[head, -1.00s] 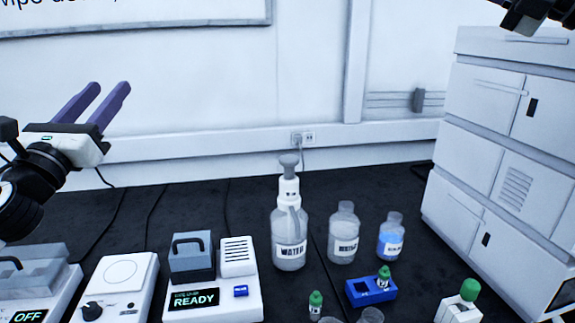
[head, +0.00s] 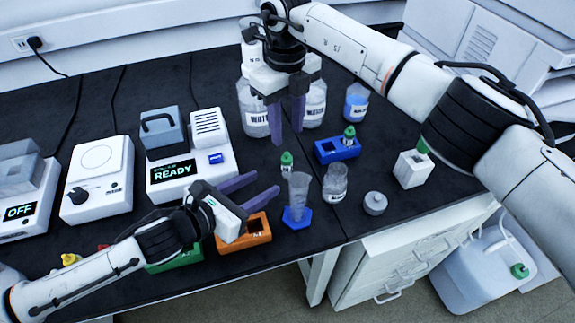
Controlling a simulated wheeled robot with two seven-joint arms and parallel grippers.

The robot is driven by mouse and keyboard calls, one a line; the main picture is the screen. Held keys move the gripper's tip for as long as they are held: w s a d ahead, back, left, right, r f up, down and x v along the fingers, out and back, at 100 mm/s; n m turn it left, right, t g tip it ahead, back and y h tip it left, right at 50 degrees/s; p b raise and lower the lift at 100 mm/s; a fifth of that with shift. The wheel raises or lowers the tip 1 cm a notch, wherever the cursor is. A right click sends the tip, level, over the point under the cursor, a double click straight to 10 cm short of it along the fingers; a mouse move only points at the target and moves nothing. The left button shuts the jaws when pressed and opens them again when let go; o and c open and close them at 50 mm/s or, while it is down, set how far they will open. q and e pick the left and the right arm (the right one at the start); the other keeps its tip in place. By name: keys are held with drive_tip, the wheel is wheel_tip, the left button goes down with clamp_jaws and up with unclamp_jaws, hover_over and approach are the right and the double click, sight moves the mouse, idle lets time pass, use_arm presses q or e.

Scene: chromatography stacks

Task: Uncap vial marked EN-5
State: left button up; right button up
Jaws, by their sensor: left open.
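Several small green-capped vials are in the head view; I cannot read which is EN-5. One vial (head: 287,163) stands on the black bench behind the graduated cylinder. A second vial (head: 349,137) is in the blue rack (head: 325,151). Another green cap (head: 422,147) shows at the white block (head: 411,170), partly behind my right arm. My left gripper (head: 267,181) is open and empty, pointing right, left of the cylinder. My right gripper (head: 288,137) points down with its fingers apart and nothing between them, in view above the first vial, in front of the water bottles.
A graduated cylinder (head: 299,190) on a blue foot, a glass bottle (head: 334,182) and a grey weight-like object (head: 375,203) stand near the front edge. An orange rack (head: 255,237) and green rack (head: 180,258) lie near my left arm. The READY device (head: 190,178) is at left.

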sight(283, 172)
use_arm(q)
drive_tip(key=x, duration=0.9)
drive_tip(key=shift+w, duration=0.2)
